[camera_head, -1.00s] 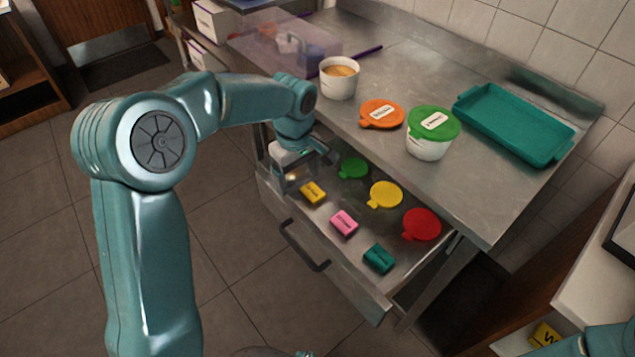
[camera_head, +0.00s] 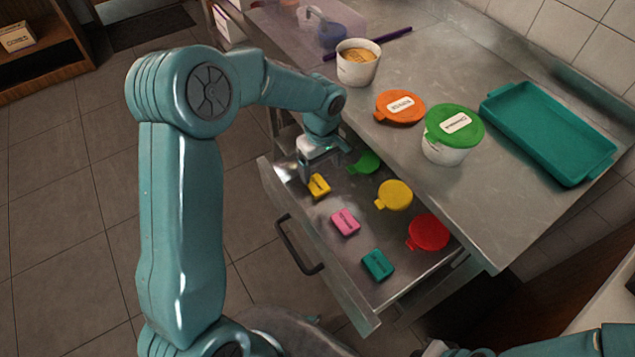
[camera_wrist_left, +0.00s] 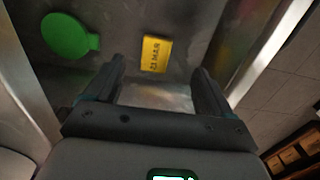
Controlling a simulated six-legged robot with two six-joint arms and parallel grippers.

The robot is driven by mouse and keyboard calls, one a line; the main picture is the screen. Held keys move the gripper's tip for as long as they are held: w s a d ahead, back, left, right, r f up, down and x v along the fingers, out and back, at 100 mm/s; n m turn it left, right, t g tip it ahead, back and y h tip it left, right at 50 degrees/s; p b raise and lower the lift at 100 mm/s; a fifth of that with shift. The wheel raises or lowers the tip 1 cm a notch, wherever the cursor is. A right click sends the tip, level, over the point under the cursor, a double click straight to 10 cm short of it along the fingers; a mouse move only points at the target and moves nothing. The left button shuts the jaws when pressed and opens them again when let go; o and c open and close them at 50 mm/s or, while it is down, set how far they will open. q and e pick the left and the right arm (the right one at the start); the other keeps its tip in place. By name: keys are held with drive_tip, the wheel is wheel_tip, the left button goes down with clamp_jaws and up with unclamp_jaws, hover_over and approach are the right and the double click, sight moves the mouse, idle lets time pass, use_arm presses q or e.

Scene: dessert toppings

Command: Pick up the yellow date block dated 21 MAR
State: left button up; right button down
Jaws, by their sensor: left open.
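The yellow date block (camera_head: 319,186) lies in the open drawer (camera_head: 330,262), at its far left end. In the left wrist view the yellow block (camera_wrist_left: 155,53) shows the print 21 MAR and lies flat on the drawer floor. My left gripper (camera_head: 322,168) is at the block's far side in the head view, a little above the drawer floor. In the left wrist view its two fingers (camera_wrist_left: 158,88) are apart and empty, with the block beyond the gap between them. My right gripper is not in view.
A pink block (camera_head: 345,222) and a teal block (camera_head: 378,264) lie along the drawer. Green (camera_head: 364,163), yellow (camera_head: 394,195) and red (camera_head: 428,232) lids lie behind them. The counter (camera_head: 420,75) overhangs the drawer's back and holds tubs and a teal tray (camera_head: 550,134).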

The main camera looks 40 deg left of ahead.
sight(321, 189)
use_arm(q)
wheel_tip(321, 189, down, 4)
drive_tip(key=shift+d, duration=0.1)
drive_tip(key=f, duration=0.3)
drive_tip(key=f+p, duration=0.1)
drive_tip(key=f, duration=0.1)
drive_tip(key=shift+w+a+f, duration=0.25)
drive_tip(key=shift+w+a, duration=0.1)
drive_tip(key=shift+s+r, duration=0.1)
drive_tip(key=c, duration=1.1)
